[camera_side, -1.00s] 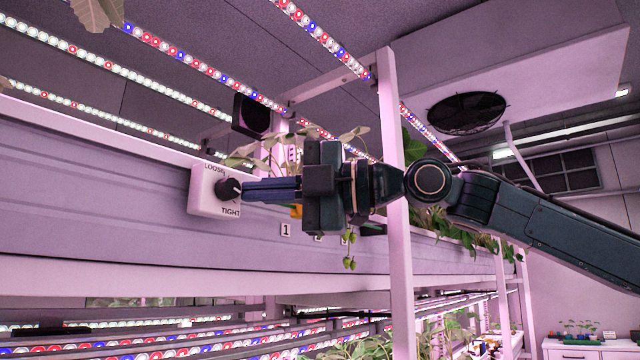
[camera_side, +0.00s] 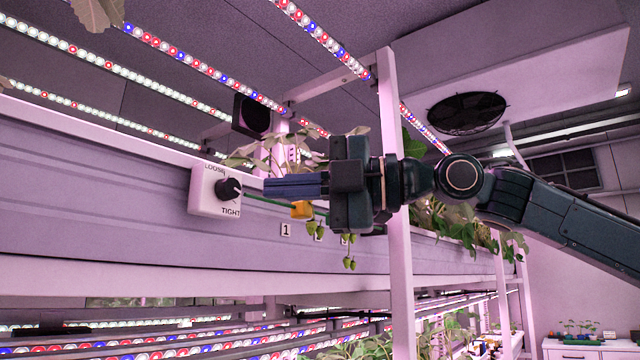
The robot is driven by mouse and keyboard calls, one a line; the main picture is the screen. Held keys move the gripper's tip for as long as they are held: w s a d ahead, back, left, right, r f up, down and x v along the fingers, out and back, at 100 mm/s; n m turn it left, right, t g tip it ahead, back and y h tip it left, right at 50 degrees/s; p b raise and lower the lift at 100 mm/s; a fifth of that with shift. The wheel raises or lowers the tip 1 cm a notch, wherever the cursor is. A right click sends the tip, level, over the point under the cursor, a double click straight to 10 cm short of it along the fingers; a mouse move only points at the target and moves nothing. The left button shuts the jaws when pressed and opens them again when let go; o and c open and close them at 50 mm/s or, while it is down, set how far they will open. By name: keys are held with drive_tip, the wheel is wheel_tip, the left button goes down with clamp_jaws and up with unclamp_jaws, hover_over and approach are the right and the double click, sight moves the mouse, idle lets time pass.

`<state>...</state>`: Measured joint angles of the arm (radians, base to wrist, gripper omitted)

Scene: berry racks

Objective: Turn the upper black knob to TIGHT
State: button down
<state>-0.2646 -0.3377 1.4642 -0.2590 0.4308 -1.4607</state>
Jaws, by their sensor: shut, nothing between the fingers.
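The black knob (camera_side: 229,189) sits on a white box (camera_side: 202,195) fixed to the side of the pink-lit gutter. The box reads LOOSE above the knob and TIGHT below it. A small light mark shows on the knob's right part; its exact pointing is too small to tell. My gripper (camera_side: 266,188) is shut and empty, its blue fingers pointing left at the knob with a clear gap between. Only this one knob is in view.
A green line (camera_side: 262,200) runs from the box rightward below my fingers, past an orange piece (camera_side: 301,210). Unripe berries (camera_side: 349,264) hang below the gripper. A white post (camera_side: 394,160) stands beside the wrist. A number 1 tag (camera_side: 286,230) is on the gutter.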

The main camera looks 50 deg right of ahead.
drive_tip(key=s, duration=0.2)
drive_tip(key=shift+s, duration=0.3)
drive_tip(key=s+d+f+m+g+h, duration=0.3)
drive_tip(key=f+m, duration=0.5)
drive_tip(key=f, duration=0.6)
drive_tip(key=s+d+f+m+g+h, duration=0.3)
drive_tip(key=s+d+f+m, duration=0.3)
drive_tip(key=f, duration=0.9)
drive_tip(key=s+d+f+m+g+h, duration=0.2)
drive_tip(key=s+d+f+m+g, duration=0.2)
drive_tip(key=f+m, duration=0.5)
wheel_tip(320, 180, down, 5)
drive_tip(key=d, duration=0.2)
drive_tip(key=shift+s+d+f+m+h, duration=0.15)
drive_tip(key=shift+s+d+m+h, duration=0.15)
drive_tip(key=shift+d+m+h, duration=0.1)
